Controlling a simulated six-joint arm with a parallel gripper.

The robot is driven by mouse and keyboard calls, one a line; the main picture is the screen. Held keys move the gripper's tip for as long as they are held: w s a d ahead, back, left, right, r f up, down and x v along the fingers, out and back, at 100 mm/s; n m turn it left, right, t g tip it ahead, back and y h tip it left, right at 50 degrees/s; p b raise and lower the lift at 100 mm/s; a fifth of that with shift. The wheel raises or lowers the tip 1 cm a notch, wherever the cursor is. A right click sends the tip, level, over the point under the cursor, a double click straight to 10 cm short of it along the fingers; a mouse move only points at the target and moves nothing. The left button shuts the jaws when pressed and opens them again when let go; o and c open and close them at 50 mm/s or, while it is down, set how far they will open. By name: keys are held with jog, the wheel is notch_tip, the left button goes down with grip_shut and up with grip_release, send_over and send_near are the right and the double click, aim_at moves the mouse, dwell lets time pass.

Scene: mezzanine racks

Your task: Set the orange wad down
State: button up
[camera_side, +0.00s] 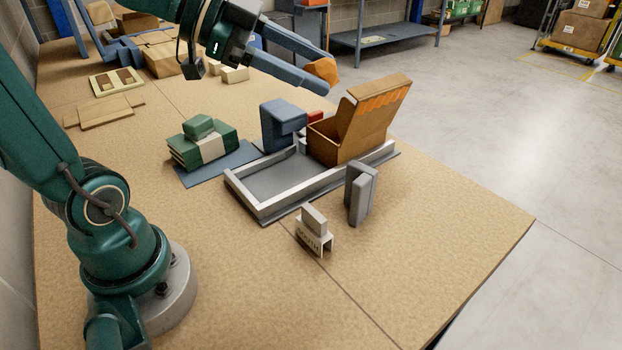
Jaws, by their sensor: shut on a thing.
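The orange wad (322,71) is a crumpled, faceted lump in the side view. My gripper (320,74) is shut on it and holds it in the air, above and behind the open cardboard box. The finger nearer the camera and the other finger reach toward the right. The wad is partly hidden by the fingers.
The open brown box (345,140), lid raised, stands in a grey-rimmed tray (265,210). Nearby are a blue-grey block (283,125), a green bundle (203,145), a grey upright block (361,193) and a small labelled stand (314,232). The table's front right is clear.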

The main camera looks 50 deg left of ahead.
jog(key=shift+w+d+f+m+g+h, duration=0.5)
jog(key=shift+d+f+m+g+h, duration=0.6)
jog(key=shift+d+f, duration=2.05)
jog(key=shift+w+d+f+m+g+h, duration=0.55)
jog(key=shift+d+f+m+g, duration=1.05)
jog(key=shift+f, duration=2.6)
jog(key=shift+w+d+f+m+g+h, duration=0.7)
jog(key=shift+d+f+m, duration=0.8)
jog(key=shift+d+f, duration=1.9)
jog(key=shift+s+a+f, duration=0.2)
jog(key=shift+a+f, duration=0.15)
jog(key=shift+f, duration=0.4)
jog(key=shift+f, duration=0.2)
jog(key=o, duration=1.3)
jog(key=shift+f, duration=0.1)
